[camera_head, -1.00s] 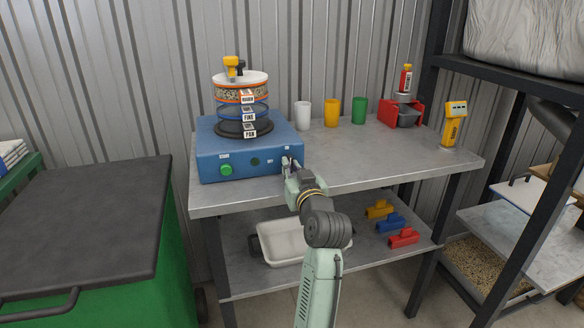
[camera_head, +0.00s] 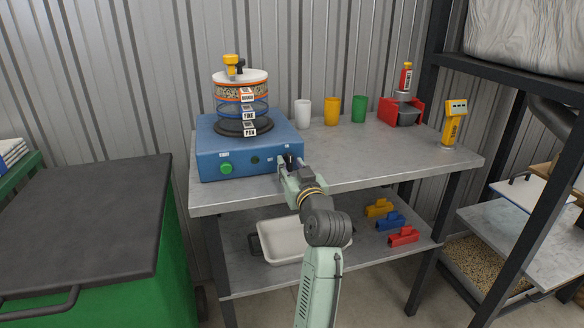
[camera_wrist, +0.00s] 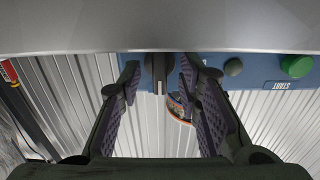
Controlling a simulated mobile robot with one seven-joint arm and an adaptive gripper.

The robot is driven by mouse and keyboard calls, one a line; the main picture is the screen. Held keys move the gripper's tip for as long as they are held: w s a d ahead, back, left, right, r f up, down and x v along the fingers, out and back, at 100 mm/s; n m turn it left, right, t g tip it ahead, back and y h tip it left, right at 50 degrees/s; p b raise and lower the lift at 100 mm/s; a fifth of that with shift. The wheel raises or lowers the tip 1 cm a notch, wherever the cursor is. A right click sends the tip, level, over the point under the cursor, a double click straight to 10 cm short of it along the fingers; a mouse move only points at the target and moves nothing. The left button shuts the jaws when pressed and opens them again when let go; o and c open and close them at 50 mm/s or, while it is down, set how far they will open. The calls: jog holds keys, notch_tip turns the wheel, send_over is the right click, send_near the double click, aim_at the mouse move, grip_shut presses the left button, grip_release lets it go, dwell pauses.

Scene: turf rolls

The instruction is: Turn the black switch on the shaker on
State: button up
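The shaker is a blue box (camera_head: 213,168) on the grey workbench, with a stack of sieves (camera_head: 240,100) on top. Its front face has a green start button (camera_head: 226,169) and a small dark round knob (camera_head: 255,161). The black switch is at the right end of that face, mostly hidden by my gripper (camera_head: 290,162) in the head view. In the wrist view, the black switch (camera_wrist: 158,66) with a grey lever shows between my two fingers. My gripper (camera_wrist: 160,82) is open, one finger on each side of the switch; I cannot tell whether either touches it.
White (camera_head: 302,114), yellow (camera_head: 332,113) and green (camera_head: 359,110) cups stand behind on the bench (camera_head: 400,160). A red holder (camera_head: 402,112) and a yellow handheld device (camera_head: 453,125) are at right. The lower shelf holds a white tray (camera_head: 268,256) and coloured pieces.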

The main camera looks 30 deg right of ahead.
jog(key=v, duration=1.2)
